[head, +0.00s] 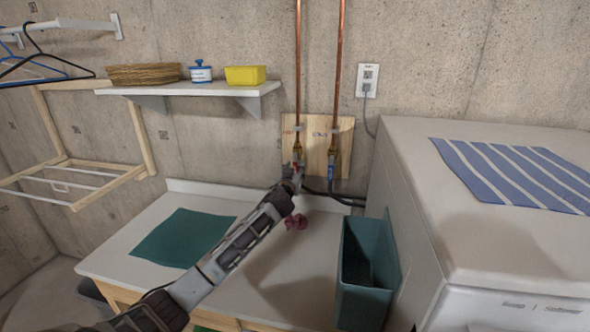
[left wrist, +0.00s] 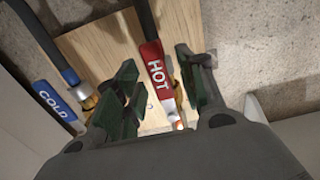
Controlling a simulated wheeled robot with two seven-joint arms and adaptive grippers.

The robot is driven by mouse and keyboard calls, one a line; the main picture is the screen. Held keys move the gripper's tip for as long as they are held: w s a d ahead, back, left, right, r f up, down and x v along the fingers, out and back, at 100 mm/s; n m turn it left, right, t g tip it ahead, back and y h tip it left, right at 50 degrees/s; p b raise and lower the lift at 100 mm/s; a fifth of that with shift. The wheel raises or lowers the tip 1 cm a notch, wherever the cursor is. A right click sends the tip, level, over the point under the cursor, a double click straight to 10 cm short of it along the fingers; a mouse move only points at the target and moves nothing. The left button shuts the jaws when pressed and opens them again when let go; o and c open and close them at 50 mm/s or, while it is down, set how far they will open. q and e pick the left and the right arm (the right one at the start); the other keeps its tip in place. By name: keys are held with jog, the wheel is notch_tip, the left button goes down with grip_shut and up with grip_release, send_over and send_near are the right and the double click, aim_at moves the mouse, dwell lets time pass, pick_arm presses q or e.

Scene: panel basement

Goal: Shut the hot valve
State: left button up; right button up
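The hot valve's red lever (left wrist: 156,72), marked HOT, sits on the wooden board (left wrist: 100,47) on the wall. In the left wrist view it lies between the two green-padded fingers of my left gripper (left wrist: 160,92). The fingers are apart, with a visible gap on the lever's left; contact on the right side is unclear. In the head view the left gripper (head: 292,178) is at the hot pipe's lower end and covers most of the valve. The blue lever (left wrist: 55,101), marked COLD, is left of the gripper in the wrist view. My right gripper is out of view.
A white counter (head: 135,235) with a green cloth (head: 183,238) lies below. A teal bin (head: 365,275) stands beside a white appliance (head: 415,150) at the right. A shelf (head: 200,89) with a basket, a jar and a yellow tub is left of the pipes.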

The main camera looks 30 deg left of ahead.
pick_arm(q)
jog(key=shift+w+a, duration=0.1)
jog(key=shift+w, duration=0.3)
grip_shut()
